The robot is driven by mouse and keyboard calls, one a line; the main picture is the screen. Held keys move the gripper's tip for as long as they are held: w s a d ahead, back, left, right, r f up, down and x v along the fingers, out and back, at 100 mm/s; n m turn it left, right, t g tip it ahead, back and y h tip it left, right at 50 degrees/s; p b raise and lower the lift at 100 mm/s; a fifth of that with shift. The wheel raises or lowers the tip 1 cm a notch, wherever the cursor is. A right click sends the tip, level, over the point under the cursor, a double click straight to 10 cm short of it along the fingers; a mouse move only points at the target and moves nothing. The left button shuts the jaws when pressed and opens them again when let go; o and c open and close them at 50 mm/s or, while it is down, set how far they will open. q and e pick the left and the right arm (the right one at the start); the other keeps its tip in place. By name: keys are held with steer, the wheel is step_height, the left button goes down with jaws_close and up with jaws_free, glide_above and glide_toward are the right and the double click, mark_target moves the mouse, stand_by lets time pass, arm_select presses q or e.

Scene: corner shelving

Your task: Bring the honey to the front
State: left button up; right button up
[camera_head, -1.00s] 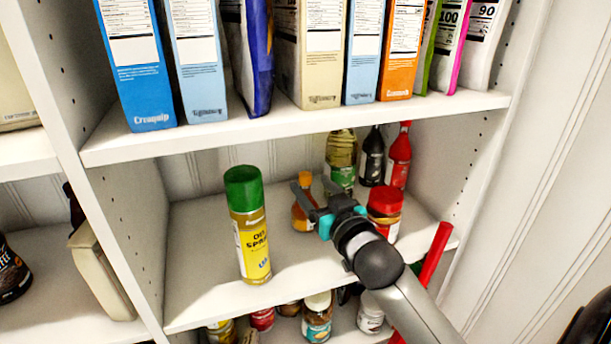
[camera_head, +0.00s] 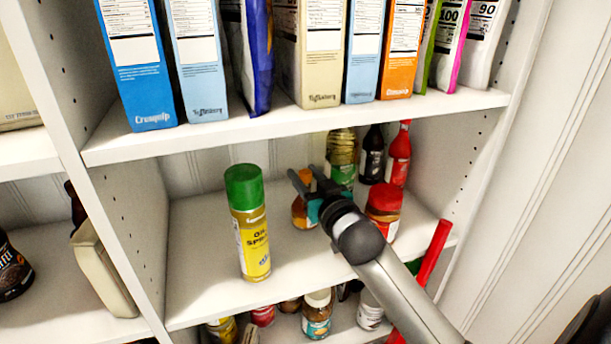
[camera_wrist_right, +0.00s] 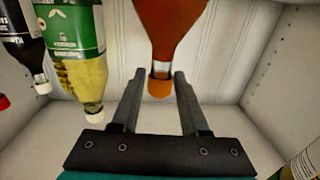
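The honey is an amber bottle (camera_head: 301,214) with an orange cap, on the middle shelf behind the oil spray can. The gripper partly hides it in the head view. The right wrist view appears upside down, with the honey bottle (camera_wrist_right: 175,28) hanging cap-down at top centre. My right gripper (camera_head: 303,172) is open, its fingers at the height of the honey's cap. In the right wrist view the gripper (camera_wrist_right: 159,74) has one finger on each side of the cap, with visible gaps. My left gripper is not in view.
A green-capped oil spray can (camera_head: 252,235) stands front left of the honey. A red-lidded jar (camera_head: 383,208) stands to the right, beside my arm. An oil bottle (camera_head: 341,155), a dark bottle (camera_head: 373,155) and a red bottle (camera_head: 398,158) stand behind. The upper shelf (camera_head: 300,122) lies overhead.

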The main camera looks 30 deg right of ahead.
jaws_close()
stand_by(1.0)
